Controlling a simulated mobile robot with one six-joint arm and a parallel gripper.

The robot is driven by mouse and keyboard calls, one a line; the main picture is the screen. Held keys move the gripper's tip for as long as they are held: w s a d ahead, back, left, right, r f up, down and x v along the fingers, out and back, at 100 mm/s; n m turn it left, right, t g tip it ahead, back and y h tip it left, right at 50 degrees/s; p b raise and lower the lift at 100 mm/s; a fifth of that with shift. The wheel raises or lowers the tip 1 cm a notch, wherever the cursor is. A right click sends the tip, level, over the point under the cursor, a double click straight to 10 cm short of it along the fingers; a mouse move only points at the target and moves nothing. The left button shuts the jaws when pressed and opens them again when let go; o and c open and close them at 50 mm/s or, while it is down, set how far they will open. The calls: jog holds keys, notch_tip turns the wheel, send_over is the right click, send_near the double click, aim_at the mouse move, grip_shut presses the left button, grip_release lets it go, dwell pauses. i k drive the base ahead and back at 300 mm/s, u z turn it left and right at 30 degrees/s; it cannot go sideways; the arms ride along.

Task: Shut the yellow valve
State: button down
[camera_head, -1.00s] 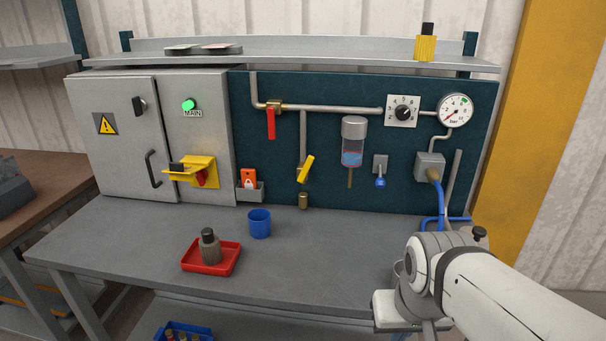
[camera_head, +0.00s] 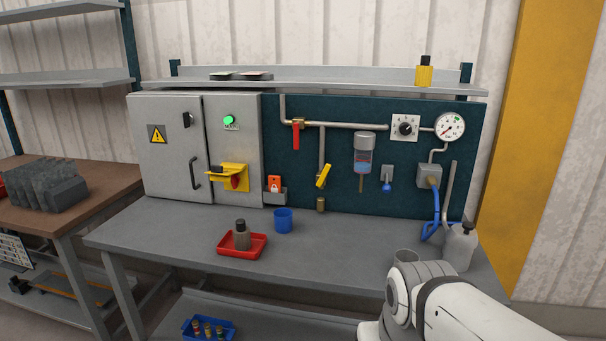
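The yellow valve handle (camera_head: 323,176) is on the dark teal panel, on a vertical pipe that drops from the main horizontal pipe. The handle sits tilted, its upper end leaning right. My arm shows at the lower right, well away from the valve. My gripper's fingers are outside the frame.
A red tray (camera_head: 260,252) with a dark bottle (camera_head: 242,236) and a blue cup (camera_head: 283,221) stand on the bench left of the valve. A grey bottle (camera_head: 459,246) and blue hose (camera_head: 434,215) are at the right. The bench (camera_head: 330,260) is clear in the middle.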

aim_at(328, 167)
jog(key=u, duration=0.1)
jog(key=i, duration=1)
